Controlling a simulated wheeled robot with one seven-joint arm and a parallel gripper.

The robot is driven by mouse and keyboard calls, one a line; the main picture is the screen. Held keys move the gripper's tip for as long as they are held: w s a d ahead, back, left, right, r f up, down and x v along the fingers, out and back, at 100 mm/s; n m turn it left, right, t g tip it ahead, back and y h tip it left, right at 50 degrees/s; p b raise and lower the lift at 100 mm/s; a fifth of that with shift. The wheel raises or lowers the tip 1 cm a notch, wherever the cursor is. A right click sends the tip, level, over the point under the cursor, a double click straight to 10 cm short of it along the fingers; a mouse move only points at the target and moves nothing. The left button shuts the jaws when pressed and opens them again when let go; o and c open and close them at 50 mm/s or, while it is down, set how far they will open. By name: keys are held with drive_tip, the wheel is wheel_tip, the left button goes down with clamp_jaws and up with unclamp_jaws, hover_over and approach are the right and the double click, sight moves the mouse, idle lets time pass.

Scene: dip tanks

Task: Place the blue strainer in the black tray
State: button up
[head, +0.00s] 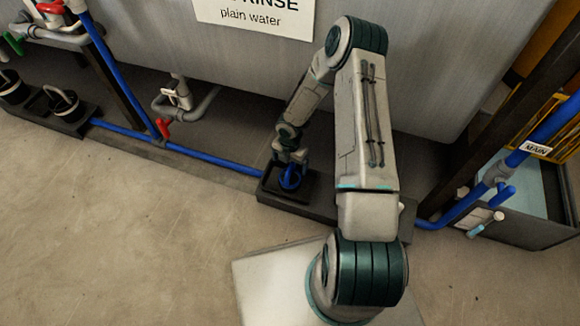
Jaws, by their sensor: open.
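The blue strainer (291,179) is in the black tray (283,199), which sits on the floor by the foot of the big grey tank. My gripper (291,160) is right above the strainer and points down at it. The gripper is open. The fingertips are small here, and I cannot tell whether they touch the strainer. My arm hides part of the area to the right of the tray.
The grey tank wall (250,70) with a white sign (255,17) rises behind. A blue pipe (215,163) runs low along the tank's foot. Two black trays with dark buckets (62,103) stand at the far left. The floor (130,220) in front is clear.

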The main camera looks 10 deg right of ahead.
wheel_tip(320, 180, up, 4)
drive_tip(key=shift+r+p, duration=0.15)
drive_tip(key=shift+p, duration=0.4)
drive_tip(key=s+d+r+m+h, duration=0.1)
drive_tip(key=s+d+r+m, duration=0.1)
drive_tip(key=r+m, duration=0.65)
drive_tip(key=s+d+r+m+h, duration=0.2)
drive_tip(key=s+r+m, duration=0.1)
drive_tip(key=r, duration=1)
drive_tip(key=s+a+r+m+t+y, duration=0.1)
drive_tip(key=s+a+r+m+y, duration=0.2)
drive_tip(key=s+r+m, duration=1.2)
drive_tip(key=s+a+r, duration=0.1)
drive_tip(key=s, duration=0.1)
drive_tip(key=shift+s+a, duration=0.2)
drive_tip(key=shift+s, duration=0.1)
